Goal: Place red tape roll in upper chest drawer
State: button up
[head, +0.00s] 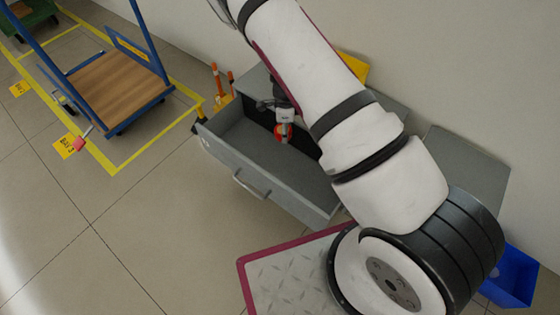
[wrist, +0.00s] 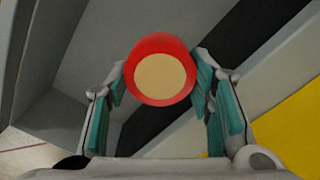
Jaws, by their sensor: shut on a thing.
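The red tape roll (wrist: 160,43) with a tan centre is between the teal pads of my gripper (wrist: 160,85) in the wrist view, and both fingers press on its sides. In the head view the roll (head: 283,129) hangs below my gripper (head: 284,120), over the open drawer. The upper chest drawer (head: 225,158) is grey, pulled out, with a handle on its front. Its visible floor looks empty. My arm hides the drawer's right part and much of the chest (head: 255,82). I cannot tell how far the roll is above the drawer floor.
A blue trolley with a wooden deck (head: 118,85) stands at the upper left, inside yellow floor lines. Orange posts (head: 215,80) stand behind the drawer. A blue bin (head: 512,280) is at the lower right. Open floor lies left of the drawer.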

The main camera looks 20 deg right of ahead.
aim_at(284, 161)
notch_tip(284, 161, down, 16)
jog(key=b, duration=0.4)
jog(key=shift+f, duration=0.2)
jog(key=shift+b, duration=0.35)
jog(key=shift+f, duration=0.2)
jog(key=o, duration=1.1)
jog(key=shift+o, duration=0.2)
jog(key=shift+r, duration=0.1)
jog(key=shift+r, duration=0.1)
